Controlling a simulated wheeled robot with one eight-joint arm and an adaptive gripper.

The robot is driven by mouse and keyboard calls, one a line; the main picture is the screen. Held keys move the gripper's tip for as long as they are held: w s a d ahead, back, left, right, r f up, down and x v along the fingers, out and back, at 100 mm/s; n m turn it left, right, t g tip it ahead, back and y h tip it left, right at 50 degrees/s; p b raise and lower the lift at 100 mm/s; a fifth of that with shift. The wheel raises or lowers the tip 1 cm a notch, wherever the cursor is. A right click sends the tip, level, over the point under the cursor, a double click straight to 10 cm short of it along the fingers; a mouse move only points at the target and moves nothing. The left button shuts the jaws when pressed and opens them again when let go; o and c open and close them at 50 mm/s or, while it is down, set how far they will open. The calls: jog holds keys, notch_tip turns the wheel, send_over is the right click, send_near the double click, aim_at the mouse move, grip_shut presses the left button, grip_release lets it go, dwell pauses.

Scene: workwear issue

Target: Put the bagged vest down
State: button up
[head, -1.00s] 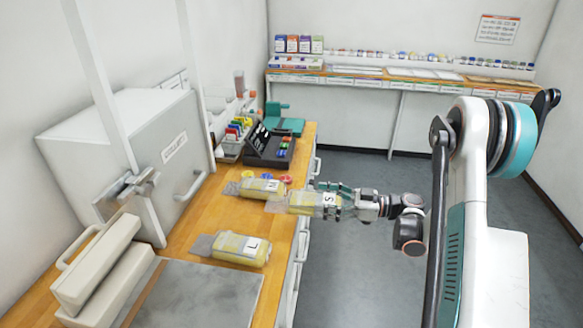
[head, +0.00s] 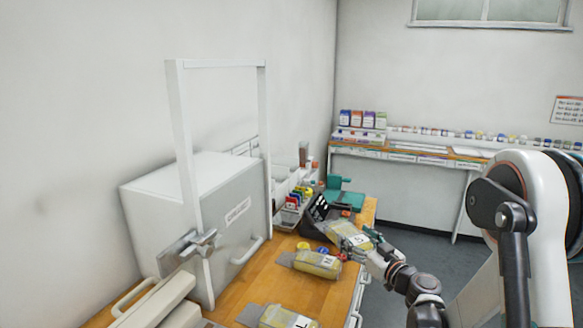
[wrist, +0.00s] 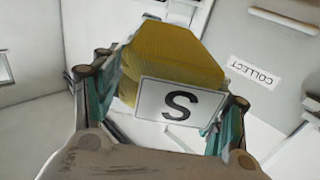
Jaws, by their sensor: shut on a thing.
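My gripper (head: 374,250) is shut on a bagged yellow vest (head: 345,233), held up over the right edge of the wooden bench. In the wrist view the vest (wrist: 172,62) sits between the fingers, and its white label reads S. A second bagged yellow vest (head: 318,264) lies on the bench, left of and nearer than the held one. A third bagged vest labelled L (head: 285,317) lies at the bottom of the head view, partly cut off.
A white cabinet with a COLLECT sign (head: 237,212) stands at the left on the bench (head: 247,287). A black tray (head: 318,215) and a teal device (head: 345,199) stand behind the vests. Bare wood shows between the cabinet and the vests.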

jog(key=shift+a+r+m+t+h, duration=0.15)
jog(key=shift+r+m+t+h, duration=0.35)
jog(key=shift+r+m+h, duration=0.55)
jog(key=shift+m+h, duration=0.25)
jog(key=shift+h, duration=0.6)
jog(key=shift+s+d+r+m+t+h, duration=0.15)
jog(key=shift+s+r+m+t+h, duration=0.15)
jog(key=shift+h, duration=0.25)
jog(key=shift+s+d+r+m+t+h, duration=0.1)
jog(key=shift+s+d+r+m+h, duration=0.05)
jog(key=shift+m+h, duration=0.35)
jog(key=shift+s+d+r+m+h, duration=0.3)
jog(key=shift+s+d+m+h, duration=0.15)
jog(key=shift+h, duration=0.5)
